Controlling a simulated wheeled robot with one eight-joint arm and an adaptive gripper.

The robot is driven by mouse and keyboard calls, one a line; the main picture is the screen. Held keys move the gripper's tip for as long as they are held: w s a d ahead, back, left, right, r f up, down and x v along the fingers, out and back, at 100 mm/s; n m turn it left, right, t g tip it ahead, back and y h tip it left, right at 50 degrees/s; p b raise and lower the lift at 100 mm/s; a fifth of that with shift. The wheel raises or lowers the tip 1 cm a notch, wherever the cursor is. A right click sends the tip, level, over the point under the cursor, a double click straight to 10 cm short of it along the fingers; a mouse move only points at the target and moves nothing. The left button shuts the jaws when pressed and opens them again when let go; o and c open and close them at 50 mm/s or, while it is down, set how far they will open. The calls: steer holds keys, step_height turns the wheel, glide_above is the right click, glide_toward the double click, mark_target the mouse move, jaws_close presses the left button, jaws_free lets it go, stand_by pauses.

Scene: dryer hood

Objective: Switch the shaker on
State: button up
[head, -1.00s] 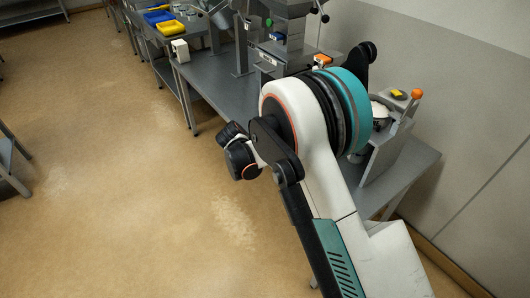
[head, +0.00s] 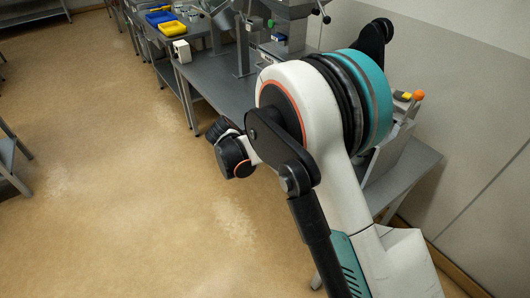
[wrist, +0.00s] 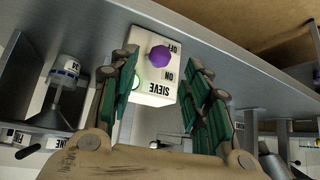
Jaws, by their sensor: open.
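A white switch box (wrist: 151,88) lettered SIEVE shows upside down in the wrist view, at the edge of a grey metal surface. It carries a purple knob (wrist: 159,56) with OFF and ON printed beside it; I cannot tell which way the knob is set. A green-rimmed round spot (wrist: 136,82) shows at the box's side, partly behind a finger. My gripper (wrist: 163,62) is open, its green-padded fingers on either side of the box, with nothing seen held. Its distance from the knob is unclear. No shaker is clearly identifiable.
The grey bench (head: 213,78) runs along the wall, with a white box (head: 181,51), a yellow tray (head: 172,28) and a blue tray (head: 159,17). A device with an orange knob (head: 419,95) is partly hidden by my arm.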

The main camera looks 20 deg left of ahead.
steer(key=v, duration=0.6)
steer(key=shift+s+r, duration=0.1)
